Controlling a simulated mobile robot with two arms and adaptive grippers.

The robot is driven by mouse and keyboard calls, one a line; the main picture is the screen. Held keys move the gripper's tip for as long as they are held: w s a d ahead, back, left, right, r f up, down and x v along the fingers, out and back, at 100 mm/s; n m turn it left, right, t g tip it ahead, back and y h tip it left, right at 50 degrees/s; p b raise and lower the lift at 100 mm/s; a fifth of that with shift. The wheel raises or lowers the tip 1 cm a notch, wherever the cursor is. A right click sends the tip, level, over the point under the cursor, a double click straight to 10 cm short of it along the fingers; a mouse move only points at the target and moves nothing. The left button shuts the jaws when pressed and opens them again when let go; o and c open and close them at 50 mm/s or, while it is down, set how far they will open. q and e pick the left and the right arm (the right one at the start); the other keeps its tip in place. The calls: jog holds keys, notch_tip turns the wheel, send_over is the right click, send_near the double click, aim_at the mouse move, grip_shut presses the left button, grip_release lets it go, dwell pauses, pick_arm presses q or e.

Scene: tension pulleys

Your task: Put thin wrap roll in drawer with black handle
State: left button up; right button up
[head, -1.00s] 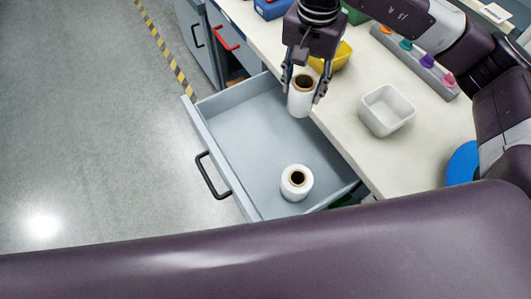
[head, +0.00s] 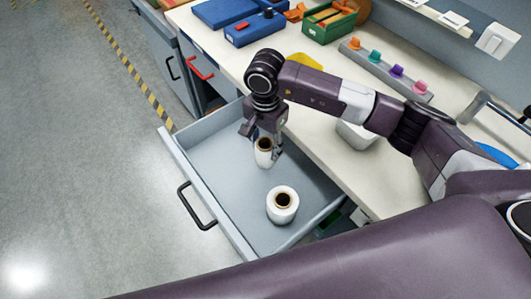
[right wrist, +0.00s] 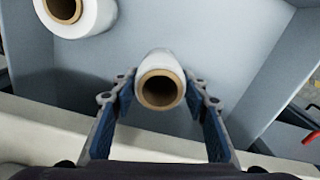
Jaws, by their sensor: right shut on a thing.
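The thin wrap roll (head: 264,158), white with a brown core, is upright between the fingers of my right gripper (head: 262,139), inside the open grey drawer (head: 207,155). In the right wrist view the thin roll (right wrist: 160,65) sits between the blue-padded fingers of the right gripper (right wrist: 161,108). I cannot tell whether its base touches the drawer floor. The drawer's black handle (head: 194,207) is on its front. A wider wrap roll (head: 282,210) stands upright in the drawer nearer to me and also shows in the right wrist view (right wrist: 95,18). My left gripper is not in view.
The white worktop (head: 320,170) borders the drawer on the right. A white bowl (head: 355,137) there is partly hidden by my right arm. Blue (head: 255,28) and green (head: 330,22) bins stand at the back. A red handle (head: 200,70) is on a neighbouring cabinet.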

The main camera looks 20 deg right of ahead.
notch_tip(320, 180, down, 5)
jog(key=shift+r+p, duration=0.2)
jog(key=shift+p, duration=0.1)
jog(key=shift+f, duration=0.25)
jog(key=o, duration=1.2)
jog(key=shift+o, duration=0.2)
jog(key=shift+r, duration=0.15)
notch_tip(320, 180, up, 12)
jog(key=b, duration=0.2)
